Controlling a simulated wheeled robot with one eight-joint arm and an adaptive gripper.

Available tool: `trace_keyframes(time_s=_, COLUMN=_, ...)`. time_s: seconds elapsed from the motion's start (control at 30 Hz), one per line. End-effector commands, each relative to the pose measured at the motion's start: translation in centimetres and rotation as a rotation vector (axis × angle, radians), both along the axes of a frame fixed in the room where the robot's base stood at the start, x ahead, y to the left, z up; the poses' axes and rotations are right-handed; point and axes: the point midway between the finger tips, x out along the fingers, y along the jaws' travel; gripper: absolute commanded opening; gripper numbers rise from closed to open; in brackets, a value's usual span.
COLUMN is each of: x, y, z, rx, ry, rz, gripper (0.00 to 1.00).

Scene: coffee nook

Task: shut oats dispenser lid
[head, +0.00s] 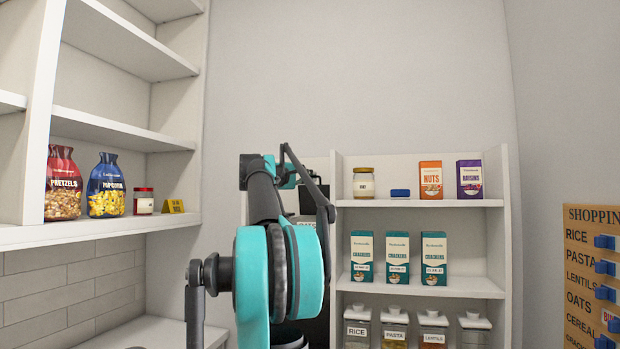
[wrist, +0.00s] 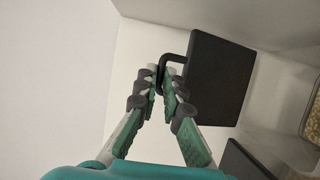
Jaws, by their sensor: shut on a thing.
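In the wrist view my gripper (wrist: 163,85) is shut on the black bent handle (wrist: 170,65) of a dark square lid (wrist: 218,78). The lid's flat face stands out against a pale wall. In the head view my arm covers most of the dispenser area. A small part of a pale label (head: 307,221) shows behind the arm, beside the shelf unit, and its lettering is partly covered. The lid and the fingertips cannot be made out clearly in the head view.
A second dark panel (wrist: 245,160) and a clear container of grain (wrist: 312,112) sit close by in the wrist view. The white shelf unit (head: 420,203) stands right of my arm, holding boxes and jars. Another shelf (head: 120,232) with snack bags is at left.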

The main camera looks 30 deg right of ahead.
Motion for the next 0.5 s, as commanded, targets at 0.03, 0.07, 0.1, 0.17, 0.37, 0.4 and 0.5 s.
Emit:
trace_keyframes(time_s=0.03, x=-0.3, y=0.4, z=-0.3, rx=-0.019, ry=-0.017, rz=0.001, gripper=0.00)
trace_keyframes(time_s=0.07, x=-0.4, y=0.5, z=-0.4, rx=-0.033, ry=-0.027, rz=0.002, gripper=0.00)
trace_keyframes(time_s=0.1, x=-0.7, y=0.8, z=-0.6, rx=-0.054, ry=-0.044, rz=0.002, gripper=0.00)
trace_keyframes(time_s=0.17, x=-1.1, y=1.3, z=-0.9, rx=-0.087, ry=-0.075, rz=0.001, gripper=0.00)
trace_keyframes(time_s=0.37, x=-2.5, y=3.0, z=-2.4, rx=-0.225, ry=-0.191, rz=0.002, gripper=0.00)
trace_keyframes(time_s=0.4, x=-2.8, y=3.4, z=-2.7, rx=-0.256, ry=-0.216, rz=0.001, gripper=0.00)
trace_keyframes(time_s=0.5, x=-3.4, y=4.1, z=-3.6, rx=-0.328, ry=-0.278, rz=0.001, gripper=0.00)
